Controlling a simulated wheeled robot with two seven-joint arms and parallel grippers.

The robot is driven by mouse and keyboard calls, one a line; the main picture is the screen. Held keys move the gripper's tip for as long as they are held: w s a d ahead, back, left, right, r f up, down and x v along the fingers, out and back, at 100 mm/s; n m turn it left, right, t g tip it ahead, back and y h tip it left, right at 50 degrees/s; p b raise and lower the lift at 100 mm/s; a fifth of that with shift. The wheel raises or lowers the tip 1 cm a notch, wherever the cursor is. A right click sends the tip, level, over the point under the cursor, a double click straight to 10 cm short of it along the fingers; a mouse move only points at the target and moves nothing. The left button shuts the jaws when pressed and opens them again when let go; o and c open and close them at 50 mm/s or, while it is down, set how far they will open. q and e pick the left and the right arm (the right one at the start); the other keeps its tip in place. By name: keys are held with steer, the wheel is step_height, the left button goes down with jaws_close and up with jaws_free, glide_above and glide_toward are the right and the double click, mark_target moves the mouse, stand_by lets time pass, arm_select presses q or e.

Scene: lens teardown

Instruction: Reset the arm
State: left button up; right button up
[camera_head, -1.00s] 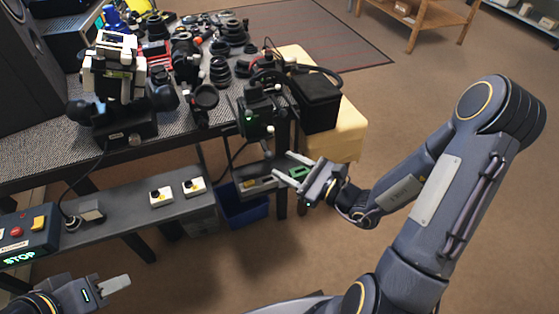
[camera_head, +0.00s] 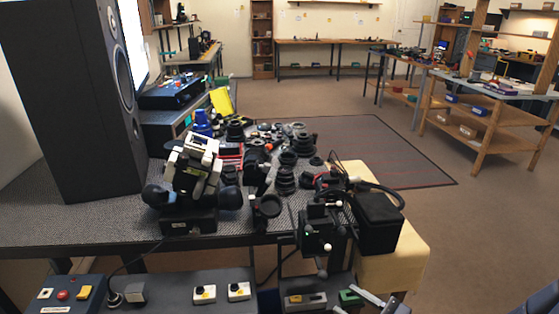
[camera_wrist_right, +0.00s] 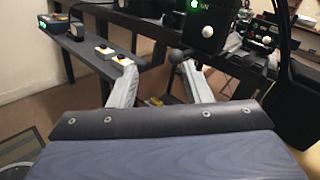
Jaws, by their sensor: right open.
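My right gripper (camera_head: 368,302) shows only in part at the bottom edge of the head view, in front of the bench. In the right wrist view its two pale fingers (camera_wrist_right: 161,86) stand well apart with nothing between them. Part of my right arm shows at the lower right corner of the head view. My left gripper is out of view.
A bench (camera_head: 60,215) holds a black speaker (camera_head: 68,100), a black-and-white device (camera_head: 195,170) and lens parts (camera_head: 285,178). A black box (camera_head: 376,222) stands at its right end. A lower shelf carries button boxes (camera_head: 238,291). Open floor (camera_head: 460,240) lies to the right.

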steer(key=s+a+r+n+g+y, duration=0.3)
steer(key=s+a+r+n+g, duration=0.25)
steer(key=n, duration=0.25)
steer(key=s+n+g+h, duration=0.65)
steer(key=s+n, duration=0.35)
steer(key=n, duration=0.3)
steer(key=d+r+n+t+h, duration=0.1)
steer(key=d+n+t+h, duration=0.1)
steer(key=d+t+h, duration=0.3)
step_height(320, 180, up, 16)
steer(key=d+g+p, duration=0.1)
steer(key=p, duration=1.5)
steer(key=shift+d+r+p, duration=0.15)
steer(key=shift+r+p, duration=0.1)
steer(key=shift+p, duration=0.15)
steer(key=shift+y, duration=0.25)
steer(key=shift+c, duration=0.4)
